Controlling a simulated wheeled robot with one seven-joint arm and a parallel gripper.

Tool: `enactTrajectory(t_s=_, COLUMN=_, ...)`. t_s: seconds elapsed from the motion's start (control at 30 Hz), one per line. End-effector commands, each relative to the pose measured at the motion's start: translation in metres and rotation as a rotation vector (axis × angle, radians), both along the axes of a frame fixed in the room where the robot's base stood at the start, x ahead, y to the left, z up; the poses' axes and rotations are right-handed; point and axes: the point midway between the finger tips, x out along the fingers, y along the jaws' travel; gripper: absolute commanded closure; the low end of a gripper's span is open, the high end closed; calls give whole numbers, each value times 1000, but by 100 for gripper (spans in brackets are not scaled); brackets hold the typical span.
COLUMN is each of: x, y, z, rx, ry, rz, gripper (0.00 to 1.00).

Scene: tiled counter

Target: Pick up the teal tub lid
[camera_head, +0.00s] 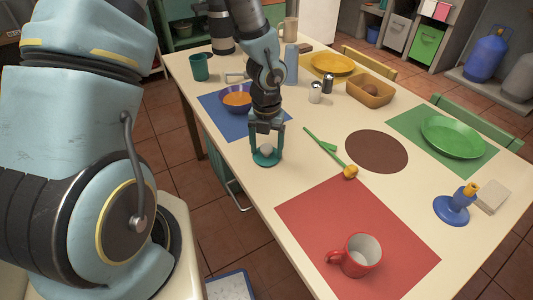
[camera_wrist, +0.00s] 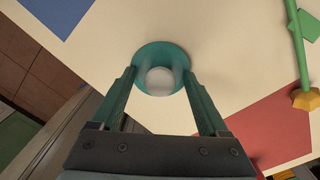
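The teal tub lid (camera_head: 261,160) lies flat on the cream table near its left edge, with a pale round knob (camera_head: 266,150) on top. In the wrist view the lid (camera_wrist: 161,47) is a teal disc with the whitish knob (camera_wrist: 160,80) in front of it. My gripper (camera_head: 266,139) points down right over the lid. In the wrist view its two teal fingers (camera_wrist: 160,73) are spread on either side of the knob, with a visible gap on both sides. It holds nothing. The fingertips overlap the lid's edge in view, so I cannot tell whether they touch it.
A blue mat (camera_head: 222,123) with a purple bowl (camera_head: 237,98) is behind left. A green utensil (camera_head: 325,147) and a brown round mat (camera_head: 377,152) are to the right. A red mat (camera_head: 322,217) with a red mug (camera_head: 359,255) is nearer. Bare tabletop surrounds the lid.

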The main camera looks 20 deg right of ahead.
Motion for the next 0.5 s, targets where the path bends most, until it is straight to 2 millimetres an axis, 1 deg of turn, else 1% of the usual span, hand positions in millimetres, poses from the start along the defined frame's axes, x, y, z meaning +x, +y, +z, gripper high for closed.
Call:
enactTrajectory(t_s=0.03, x=0, y=0, z=-1, rx=1, ry=1, rz=0, gripper=42)
enactTrajectory(t_s=0.07, x=0, y=0, z=-1, rx=1, ry=1, rz=0, gripper=45)
enactTrajectory(t_s=0.5, x=-1, y=1, z=-2, rx=2, ry=3, rz=0, gripper=94)
